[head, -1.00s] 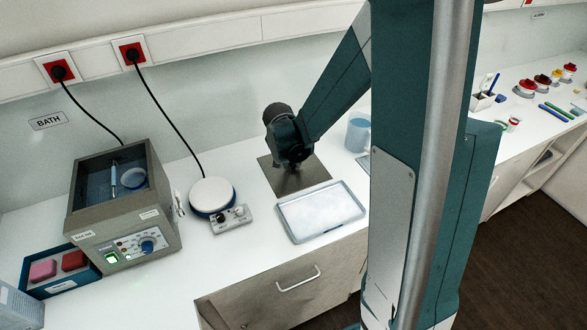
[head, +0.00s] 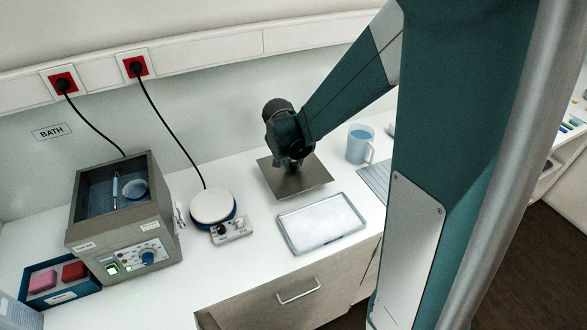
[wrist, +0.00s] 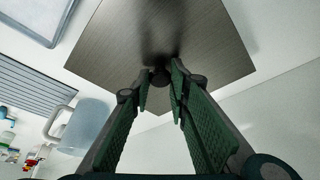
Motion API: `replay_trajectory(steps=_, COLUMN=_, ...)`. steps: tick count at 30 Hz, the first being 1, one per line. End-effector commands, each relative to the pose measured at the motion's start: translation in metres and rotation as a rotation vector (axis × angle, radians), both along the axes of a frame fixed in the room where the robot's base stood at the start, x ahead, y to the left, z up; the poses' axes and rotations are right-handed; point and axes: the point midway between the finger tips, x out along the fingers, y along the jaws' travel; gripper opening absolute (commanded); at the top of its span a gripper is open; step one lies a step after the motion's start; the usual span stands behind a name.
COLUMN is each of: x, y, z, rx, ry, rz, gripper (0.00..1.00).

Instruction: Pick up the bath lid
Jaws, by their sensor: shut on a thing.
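The bath lid (head: 313,183) is a flat, square, brownish-grey metal plate with a small dark knob (wrist: 160,77). It lies roughly level at or just above the white counter, right of the hotplate; I cannot tell whether it is clear of the counter. My gripper (head: 293,163) is over the middle of the plate, pointing down. In the wrist view its green fingers (wrist: 160,88) are closed in on the knob, and the plate (wrist: 215,45) spreads beyond them. In the head view my wrist hides the knob. The open-topped grey bath (head: 82,228) stands at the left.
A white-topped hotplate (head: 212,206) stands between bath and lid. A shallow tray (head: 320,222) lies in front of the lid, near the counter edge. A blue mug (head: 359,146) and a ribbed grey mat (head: 376,180) are to the right. A blue box (head: 62,280) holds coloured blocks.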

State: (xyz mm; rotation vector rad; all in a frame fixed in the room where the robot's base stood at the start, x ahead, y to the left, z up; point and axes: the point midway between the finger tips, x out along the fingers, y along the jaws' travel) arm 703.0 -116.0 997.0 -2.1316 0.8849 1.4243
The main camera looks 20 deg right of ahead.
Motion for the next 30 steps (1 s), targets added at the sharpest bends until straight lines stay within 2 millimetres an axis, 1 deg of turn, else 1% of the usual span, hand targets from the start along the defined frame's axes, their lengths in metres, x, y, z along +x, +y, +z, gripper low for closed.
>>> replay_trajectory(steps=1, x=-0.001, y=0.0, z=0.008, rx=0.0, ry=0.0, rz=0.0, gripper=0.08)
replay_trajectory(steps=6, x=0.0, y=0.0, z=0.029, rx=0.0, ry=0.0, rz=0.0, gripper=0.08)
replay_trajectory(steps=12, x=0.0, y=0.0, z=0.044, rx=0.0, ry=0.0, rz=0.0, gripper=0.08)
replay_trajectory(steps=17, x=0.0, y=0.0, z=0.048, rx=0.0, ry=0.0, rz=0.0, gripper=0.08)
replay_trajectory(steps=30, x=0.0, y=0.0, z=0.048, rx=0.0, ry=0.0, rz=0.0, gripper=0.08)
